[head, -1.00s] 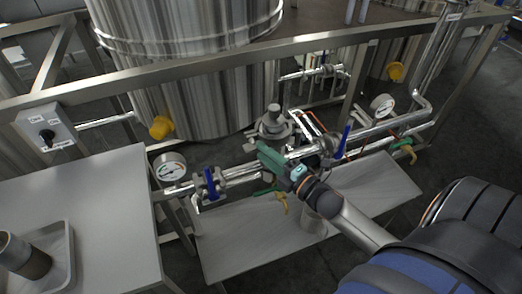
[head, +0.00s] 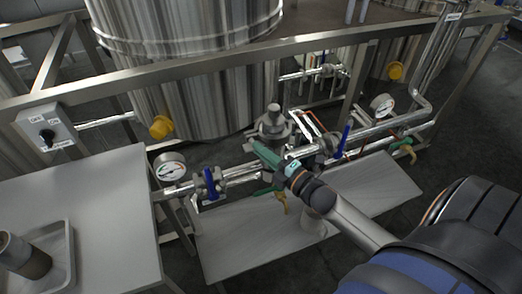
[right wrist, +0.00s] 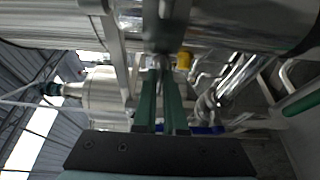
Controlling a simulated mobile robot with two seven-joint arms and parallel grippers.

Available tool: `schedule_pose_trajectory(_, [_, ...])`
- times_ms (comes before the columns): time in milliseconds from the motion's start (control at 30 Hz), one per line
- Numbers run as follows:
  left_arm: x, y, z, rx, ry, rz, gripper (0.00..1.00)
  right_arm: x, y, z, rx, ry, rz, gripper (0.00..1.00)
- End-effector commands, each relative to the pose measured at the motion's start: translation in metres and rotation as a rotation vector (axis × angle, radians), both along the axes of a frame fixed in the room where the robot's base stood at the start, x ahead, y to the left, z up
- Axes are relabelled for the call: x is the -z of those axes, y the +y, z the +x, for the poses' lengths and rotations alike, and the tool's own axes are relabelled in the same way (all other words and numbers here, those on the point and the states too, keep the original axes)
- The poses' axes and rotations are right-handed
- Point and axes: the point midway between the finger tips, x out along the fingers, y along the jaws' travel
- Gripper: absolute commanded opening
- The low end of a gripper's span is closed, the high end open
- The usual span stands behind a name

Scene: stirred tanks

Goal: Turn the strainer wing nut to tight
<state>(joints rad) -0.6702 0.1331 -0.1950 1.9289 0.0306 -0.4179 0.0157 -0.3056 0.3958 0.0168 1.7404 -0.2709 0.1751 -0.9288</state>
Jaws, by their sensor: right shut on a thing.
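My right gripper (head: 262,151) reaches in from the lower right of the head view, its green fingers at the pipe line just below a grey domed fitting (head: 272,122). In the right wrist view the two green fingers (right wrist: 161,75) are close together and shut on a small part under a steel pipe (right wrist: 240,28). That part is where the strainer wing nut is gripped; the fingers mostly hide it, so its angle cannot be told. My left gripper is not in view.
A second gauge (head: 382,105) is at the right. A steel frame rail (head: 210,72) crosses above. A grey table (head: 95,215) with a tray (head: 68,262) stands at the left.

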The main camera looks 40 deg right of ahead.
Motion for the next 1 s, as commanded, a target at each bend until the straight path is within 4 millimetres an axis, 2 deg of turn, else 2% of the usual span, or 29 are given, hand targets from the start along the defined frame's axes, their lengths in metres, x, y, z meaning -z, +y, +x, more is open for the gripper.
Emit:
schedule_pose_trajectory(567, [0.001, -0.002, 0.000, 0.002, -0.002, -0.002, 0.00, 0.001, 0.000, 0.000, 0.001, -0.007, 0.030, 0.00])
schedule_pose_trajectory(767, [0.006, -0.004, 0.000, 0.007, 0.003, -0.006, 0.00, 0.003, 0.000, 0.001, 0.001, -0.031, 0.123, 0.00])
schedule_pose_trajectory(1000, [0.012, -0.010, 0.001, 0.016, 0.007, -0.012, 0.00, 0.005, 0.000, 0.001, 0.002, -0.079, 0.321, 0.00])
